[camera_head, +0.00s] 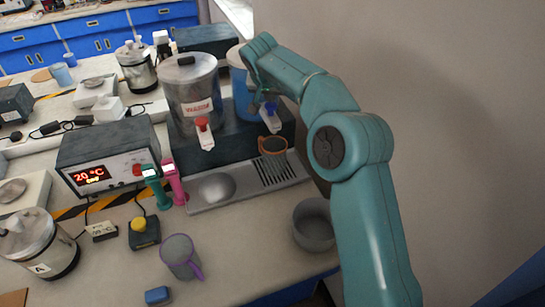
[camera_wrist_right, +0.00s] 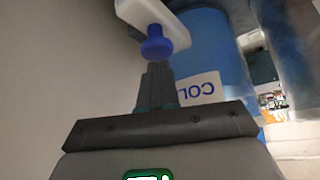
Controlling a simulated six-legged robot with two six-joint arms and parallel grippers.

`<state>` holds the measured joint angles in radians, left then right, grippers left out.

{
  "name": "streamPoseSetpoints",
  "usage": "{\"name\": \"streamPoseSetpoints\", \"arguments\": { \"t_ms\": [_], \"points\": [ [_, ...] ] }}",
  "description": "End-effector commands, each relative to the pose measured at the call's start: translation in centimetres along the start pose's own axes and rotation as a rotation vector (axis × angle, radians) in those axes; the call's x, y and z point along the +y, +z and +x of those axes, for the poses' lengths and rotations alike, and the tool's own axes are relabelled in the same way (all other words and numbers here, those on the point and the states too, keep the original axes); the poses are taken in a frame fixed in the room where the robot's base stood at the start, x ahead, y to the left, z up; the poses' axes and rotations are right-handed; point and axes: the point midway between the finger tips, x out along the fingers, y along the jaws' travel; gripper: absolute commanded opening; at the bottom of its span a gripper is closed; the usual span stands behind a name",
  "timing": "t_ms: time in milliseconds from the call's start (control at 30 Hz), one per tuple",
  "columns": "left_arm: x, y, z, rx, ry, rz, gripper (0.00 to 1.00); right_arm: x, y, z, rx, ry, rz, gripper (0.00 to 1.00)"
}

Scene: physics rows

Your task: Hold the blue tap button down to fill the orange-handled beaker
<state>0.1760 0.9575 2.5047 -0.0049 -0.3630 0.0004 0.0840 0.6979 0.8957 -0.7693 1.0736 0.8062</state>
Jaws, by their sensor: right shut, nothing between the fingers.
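The blue tap button (camera_head: 269,107) sits on a white tap at the front of a blue dispenser tank (camera_head: 243,96). In the right wrist view the round blue button (camera_wrist_right: 155,47) is right at the tips of my shut, empty right gripper (camera_wrist_right: 157,68); I cannot tell whether they touch or whether the button is pressed. In the head view my teal right arm reaches over from the right, its gripper (camera_head: 259,96) beside the tap. The orange-handled beaker (camera_head: 272,147) stands upright on the drip grate under the blue tap; its fill is unclear. My left gripper is out of view.
A grey bowl (camera_head: 313,228) and a purple-handled mug (camera_head: 181,256) stand in front. A box reading 20 °C (camera_head: 110,160) is at left.

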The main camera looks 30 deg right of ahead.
Motion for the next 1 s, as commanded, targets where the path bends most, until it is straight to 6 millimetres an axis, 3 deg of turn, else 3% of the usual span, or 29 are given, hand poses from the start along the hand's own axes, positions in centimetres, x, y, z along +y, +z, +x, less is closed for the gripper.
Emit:
{"name": "streamPoseSetpoints", "arguments": {
  "t_ms": [567,1000],
  "points": [
    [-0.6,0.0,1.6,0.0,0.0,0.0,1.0,0.0,1.1,1.6,-0.001,0.001,0.0,0.0],
    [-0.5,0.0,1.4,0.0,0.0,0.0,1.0,0.0,1.1,1.5,-0.002,0.001,0.0,0.0]
  ]
}}
